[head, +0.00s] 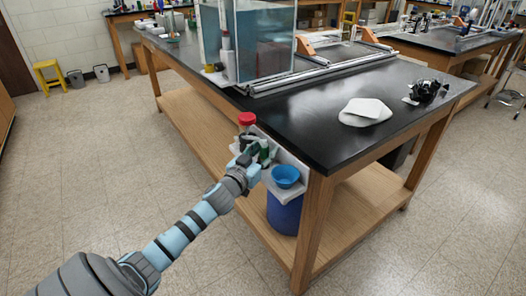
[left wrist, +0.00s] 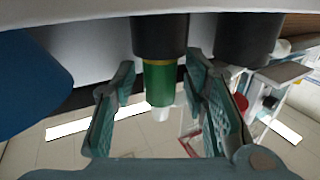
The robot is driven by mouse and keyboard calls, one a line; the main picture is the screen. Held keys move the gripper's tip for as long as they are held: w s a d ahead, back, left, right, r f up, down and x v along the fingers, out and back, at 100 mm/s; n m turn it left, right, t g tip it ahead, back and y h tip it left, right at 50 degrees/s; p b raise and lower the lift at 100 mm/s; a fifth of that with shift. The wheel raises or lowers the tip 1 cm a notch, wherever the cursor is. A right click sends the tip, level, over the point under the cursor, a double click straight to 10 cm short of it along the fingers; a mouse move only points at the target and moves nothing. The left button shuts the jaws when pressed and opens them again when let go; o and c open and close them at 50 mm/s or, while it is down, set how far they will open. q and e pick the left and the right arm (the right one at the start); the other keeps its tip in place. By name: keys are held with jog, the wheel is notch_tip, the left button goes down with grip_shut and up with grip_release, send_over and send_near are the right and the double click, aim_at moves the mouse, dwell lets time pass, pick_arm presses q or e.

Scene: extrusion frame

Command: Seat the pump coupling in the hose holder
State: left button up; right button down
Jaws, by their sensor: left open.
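A green cylinder with a yellow band, apparently the pump coupling (left wrist: 158,85), hangs upright below a black cylindrical socket (left wrist: 160,35) in the left wrist view. Its top end meets the socket; I cannot tell how deep it goes. The socket, apparently part of the hose holder, is under a pale shelf. My left gripper (left wrist: 161,76) is open, with one finger on each side of the green cylinder and visible gaps. In the head view my left gripper (head: 256,158) is at the pale bracket (head: 290,163) on the bench's side. My right gripper is not in view.
A blue bowl (head: 286,175) sits on the bracket, with a red-capped item (head: 246,119) at its far end and a blue drum (head: 284,214) below. A second black cylinder (left wrist: 247,38) is close right of the fingers. The bench top (head: 300,125) holds a water tank (head: 255,42).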

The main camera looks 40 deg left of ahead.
pick_arm(q)
jog(key=shift+r, duration=0.15)
jog(key=s, duration=0.1)
jog(key=s+b, duration=0.1)
jog(key=s, duration=0.2)
jog(key=shift+s+d+f+b, duration=0.3)
jog(key=shift+s+d, duration=0.05)
send_near(262, 154)
jog(key=shift+s+r, duration=0.25)
jog(key=shift+s, duration=0.1)
